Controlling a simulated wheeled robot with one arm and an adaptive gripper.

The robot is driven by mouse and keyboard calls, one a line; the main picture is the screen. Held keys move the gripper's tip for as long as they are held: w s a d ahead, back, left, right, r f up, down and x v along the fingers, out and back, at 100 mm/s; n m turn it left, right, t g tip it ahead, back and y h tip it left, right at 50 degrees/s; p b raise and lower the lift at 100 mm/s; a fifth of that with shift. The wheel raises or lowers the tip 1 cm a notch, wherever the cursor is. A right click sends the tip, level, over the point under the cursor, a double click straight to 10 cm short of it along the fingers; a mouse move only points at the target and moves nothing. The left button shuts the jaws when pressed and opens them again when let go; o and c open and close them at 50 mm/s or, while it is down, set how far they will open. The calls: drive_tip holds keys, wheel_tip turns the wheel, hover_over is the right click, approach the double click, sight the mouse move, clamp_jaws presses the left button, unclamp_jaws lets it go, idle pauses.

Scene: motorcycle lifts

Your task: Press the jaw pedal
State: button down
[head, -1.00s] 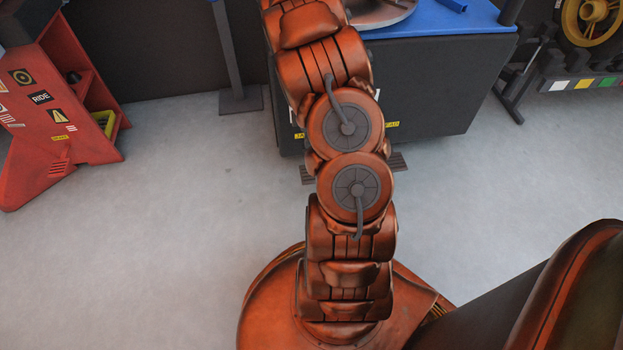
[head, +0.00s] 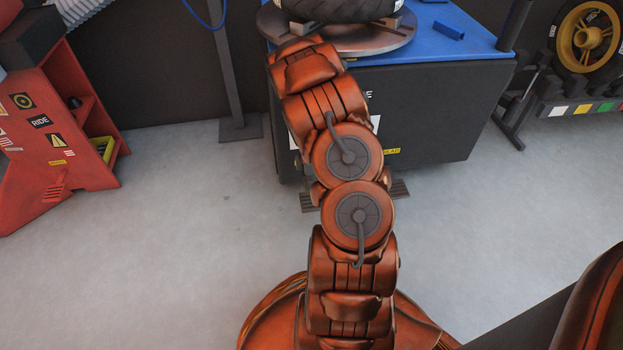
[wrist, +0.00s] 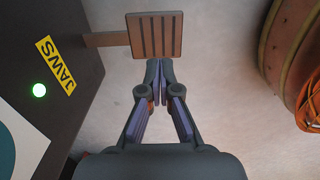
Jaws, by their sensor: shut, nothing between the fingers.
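The jaw pedal (wrist: 154,37) is a brown, ribbed square plate on a short arm from the dark machine side in the wrist view. A yellow JAWS label (wrist: 56,65) is beside it. My gripper (wrist: 159,67) is shut and empty, its fingertips at the pedal's near edge; I cannot tell whether they touch it. In the head view the gripper is hidden behind my arm. One pedal (head: 308,202) shows left of my arm at the foot of the machine, partly covered, and another pedal (head: 399,190) shows to the right.
The dark tyre machine (head: 425,110) has a blue top and a turntable (head: 350,42) holding a tyre (head: 335,8). A red stand (head: 70,150) is at left. The grey floor (head: 190,220) is clear between them.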

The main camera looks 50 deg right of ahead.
wheel_tip(320, 180, down, 8)
drive_tip(key=b, duration=0.3)
drive_tip(key=shift+f, duration=0.15)
